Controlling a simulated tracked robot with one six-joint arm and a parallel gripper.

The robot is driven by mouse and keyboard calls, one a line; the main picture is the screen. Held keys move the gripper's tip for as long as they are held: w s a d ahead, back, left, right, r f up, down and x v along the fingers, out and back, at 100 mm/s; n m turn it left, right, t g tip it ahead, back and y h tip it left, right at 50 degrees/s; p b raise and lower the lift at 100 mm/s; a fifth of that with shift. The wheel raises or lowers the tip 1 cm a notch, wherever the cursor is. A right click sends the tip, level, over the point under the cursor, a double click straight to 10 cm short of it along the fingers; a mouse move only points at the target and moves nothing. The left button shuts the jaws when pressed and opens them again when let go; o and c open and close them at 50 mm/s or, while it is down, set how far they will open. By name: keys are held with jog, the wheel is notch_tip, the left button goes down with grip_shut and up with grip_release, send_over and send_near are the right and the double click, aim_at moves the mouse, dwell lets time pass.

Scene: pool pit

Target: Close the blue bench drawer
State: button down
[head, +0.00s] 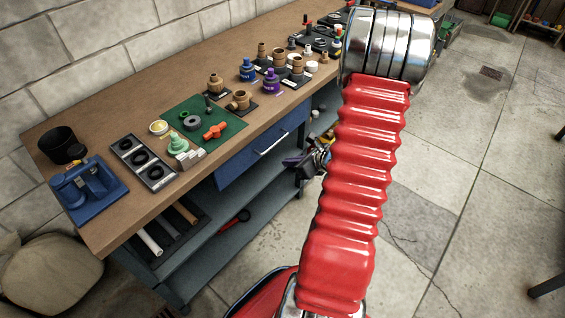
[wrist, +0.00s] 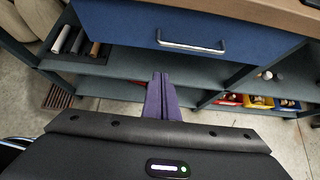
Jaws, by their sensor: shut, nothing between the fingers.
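The blue drawer (head: 240,163) sits under the wooden bench top, with a silver bar handle (head: 273,144) on its front. No inside of the drawer shows, and I cannot tell how far it stands out. In the wrist view the drawer front (wrist: 200,20) fills the top, with its handle (wrist: 190,47) along the lower part. My gripper (head: 288,161) is in front of the bench, right of the drawer and partly hidden by my arm. In the wrist view my gripper's purple fingers (wrist: 160,76) are together and empty, below the handle and apart from it.
The bench top (head: 160,90) carries a green mat (head: 190,112), a blue device (head: 88,190) and several fittings. Open lower shelves (head: 215,255) hold tubes and a red tool. Small colored bins (wrist: 258,102) stand at lower right in the wrist view.

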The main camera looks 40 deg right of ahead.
jog(key=shift+v, duration=1.8)
jog(key=s+a+r+n+g+y, duration=0.2)
jog(key=s+a+r+n+g, duration=0.15)
jog(key=a+n, duration=0.6)
jog(key=s+a+r+n+g+y, duration=0.25)
jog(key=a+r+n, duration=0.25)
jog(key=a+n, duration=0.45)
jog(key=s+a+r+n+t+h, duration=0.1)
jog(key=a+r+n+h, duration=0.4)
jog(key=a+r+n, duration=1)
notch_tip(320, 180, up, 3)
jog(key=shift+s+f+n+t, duration=0.1)
jog(key=shift+s+n+t, duration=0.2)
jog(key=shift+s+n, duration=0.35)
